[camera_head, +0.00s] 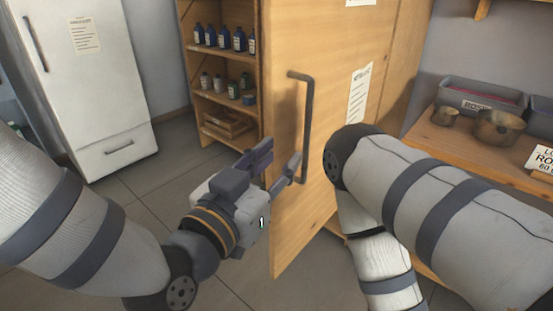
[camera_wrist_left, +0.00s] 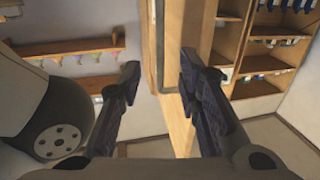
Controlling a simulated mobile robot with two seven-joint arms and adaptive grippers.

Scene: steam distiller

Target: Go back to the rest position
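My left gripper (camera_head: 276,158) is open beside the wooden cabinet door (camera_head: 290,225), close to the lower end of its dark bar handle (camera_head: 307,125). In the left wrist view the two fingers of the left gripper (camera_wrist_left: 160,68) are spread apart with nothing clamped between them. The handle (camera_wrist_left: 157,45) and the door's edge show beyond the gap between the fingers. I cannot tell whether a finger touches the handle. My right arm (camera_head: 430,205) comes in from the right, in front of the cabinet; its gripper is out of view.
The door stands open. A shelf unit (camera_head: 220,65) with bottles and jars is behind it on the left. A white fridge (camera_head: 95,85) stands at the far left. A wooden counter (camera_head: 455,138) at the right holds pots (camera_head: 497,127) and grey bins (camera_head: 480,98). Tiled floor is clear at centre left.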

